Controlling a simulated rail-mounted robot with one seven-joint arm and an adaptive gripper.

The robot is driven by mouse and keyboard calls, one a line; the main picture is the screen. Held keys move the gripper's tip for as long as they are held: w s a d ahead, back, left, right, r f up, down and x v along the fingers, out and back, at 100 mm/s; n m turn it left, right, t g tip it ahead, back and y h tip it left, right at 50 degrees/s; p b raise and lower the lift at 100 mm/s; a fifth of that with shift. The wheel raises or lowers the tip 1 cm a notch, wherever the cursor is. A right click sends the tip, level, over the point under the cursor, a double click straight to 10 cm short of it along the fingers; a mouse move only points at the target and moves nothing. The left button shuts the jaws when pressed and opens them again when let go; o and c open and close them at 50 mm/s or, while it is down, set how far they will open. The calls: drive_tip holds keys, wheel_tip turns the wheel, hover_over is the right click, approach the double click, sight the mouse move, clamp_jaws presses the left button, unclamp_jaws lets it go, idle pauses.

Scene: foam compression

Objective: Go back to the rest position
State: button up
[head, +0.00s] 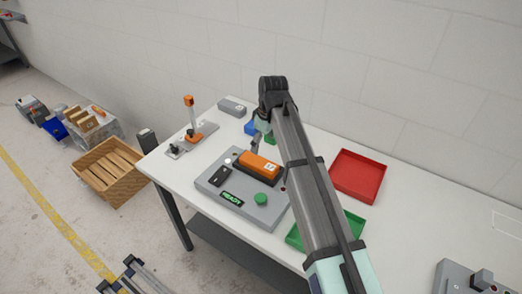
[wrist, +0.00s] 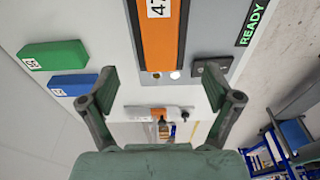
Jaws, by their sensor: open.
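My gripper (head: 258,143) is above the white table, just behind the grey test device (head: 270,215), partly hidden by my arm. In the wrist view my gripper (wrist: 160,75) has its two fingers wide apart with nothing between them. An orange block (head: 259,166) with a white label lies in the device's dark slot; it also shows in the wrist view (wrist: 161,45), ahead of the fingertips. The device's display (head: 231,198) reads READY in the wrist view (wrist: 253,22). A green button (head: 261,199) is on its front.
A red tray (head: 358,174) and a green tray (head: 294,238) stand to the right. A green block (wrist: 54,55) and a blue block (wrist: 73,85) lie beside the device. A fixture with an orange top (head: 189,101) and a grey block (head: 231,107) stand at the back left.

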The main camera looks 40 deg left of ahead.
sight(259, 161)
drive_tip(key=shift+d+r, duration=0.1)
drive_tip(key=shift+r, duration=0.55)
drive_tip(key=shift+f, duration=0.15)
drive_tip(key=f, duration=0.4)
drive_tip(key=a+f, duration=0.1)
drive_tip(key=f, duration=0.6)
drive_tip(key=shift+a+f, duration=0.3)
drive_tip(key=shift+a, duration=0.1)
drive_tip(key=shift+r, duration=0.2)
drive_tip(key=shift+r, duration=0.1)
